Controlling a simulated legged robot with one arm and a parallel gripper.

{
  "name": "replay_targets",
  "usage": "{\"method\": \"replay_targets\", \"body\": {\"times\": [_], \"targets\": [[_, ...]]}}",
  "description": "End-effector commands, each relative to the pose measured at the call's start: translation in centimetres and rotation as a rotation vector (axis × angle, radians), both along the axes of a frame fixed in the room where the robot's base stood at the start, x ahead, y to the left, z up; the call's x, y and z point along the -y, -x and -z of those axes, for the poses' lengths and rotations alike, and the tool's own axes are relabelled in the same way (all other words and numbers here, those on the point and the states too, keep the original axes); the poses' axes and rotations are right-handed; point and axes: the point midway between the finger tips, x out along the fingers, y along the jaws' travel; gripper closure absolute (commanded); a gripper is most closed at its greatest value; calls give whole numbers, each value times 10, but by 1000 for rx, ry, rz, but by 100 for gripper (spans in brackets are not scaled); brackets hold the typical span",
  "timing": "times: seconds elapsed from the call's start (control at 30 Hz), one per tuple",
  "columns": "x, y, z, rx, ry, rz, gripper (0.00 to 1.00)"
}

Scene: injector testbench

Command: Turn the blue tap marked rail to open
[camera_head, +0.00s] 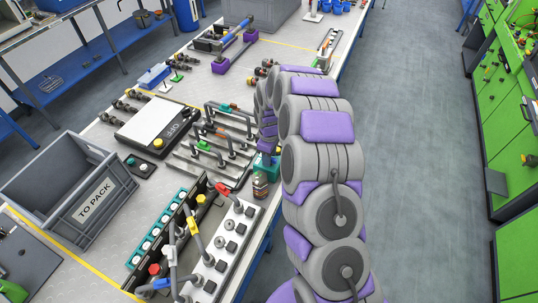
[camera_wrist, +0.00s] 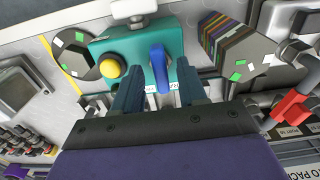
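A blue tap (camera_wrist: 159,68) sticks out of the front of a teal block (camera_wrist: 137,49) in the wrist view. Its lever points down in the picture, toward my gripper. My gripper (camera_wrist: 158,86) is open, with one dark finger on each side of the lever and a visible gap to it. Small white labels below the tap are partly covered by the fingers, and I cannot read them in full. In the head view my arm hides the gripper; a teal part (camera_head: 267,165) shows at the arm's end.
A yellow knob (camera_wrist: 111,67) sits left of the tap on the same block. A red-handled valve (camera_wrist: 292,105) stands at the right. In the head view a grey "TO PACK" crate (camera_head: 88,215) and a scale (camera_head: 157,124) stand on the bench. The aisle floor (camera_head: 420,150) is clear.

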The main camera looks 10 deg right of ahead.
Motion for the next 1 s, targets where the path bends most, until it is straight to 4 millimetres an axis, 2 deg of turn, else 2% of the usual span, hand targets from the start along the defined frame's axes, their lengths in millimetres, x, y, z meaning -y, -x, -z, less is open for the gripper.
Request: {"method": "replay_targets", "body": {"times": [0.23,0.37,0.9,1.0], "targets": [[0,0,-3,0,0,1,58],[0,0,-16,0,0,1,58],[-1,-2,-133,4,1,1,58],[-1,-2,-149,3,1,0,58]]}}
